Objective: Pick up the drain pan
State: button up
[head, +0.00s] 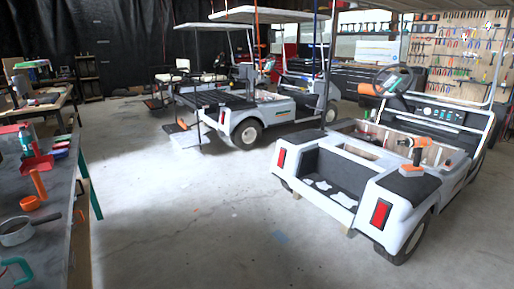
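A round grey pan (16,232) with a short handle pointing right lies on the workbench at the lower left. It looks most like the drain pan, but I cannot be sure. A red scoop-shaped tray (38,163) lies farther back on the same bench. My gripper is not in view.
The workbench (62,190) also holds an orange cup (29,203), a teal-handled item (16,268) and several small tools. A white cart (335,190) with an orange drill (411,155) stands at the right. Other carts (245,110) stand behind. The concrete floor (190,230) between is clear.

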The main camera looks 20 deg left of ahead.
aim_at(15, 231)
jog(key=i+j+u, duration=0.2)
jog(key=u, duration=0.25)
jog(key=i+u, duration=0.7)
jog(key=u, duration=0.15)
jog(key=i+l+u, duration=0.1)
jog(key=i+u, duration=0.35)
jog(key=i+l+u, duration=0.15)
jog(key=u, duration=0.25)
jog(key=i+l+u, duration=0.95)
jog(key=k+j, duration=0.05)
jog(key=k, duration=0.05)
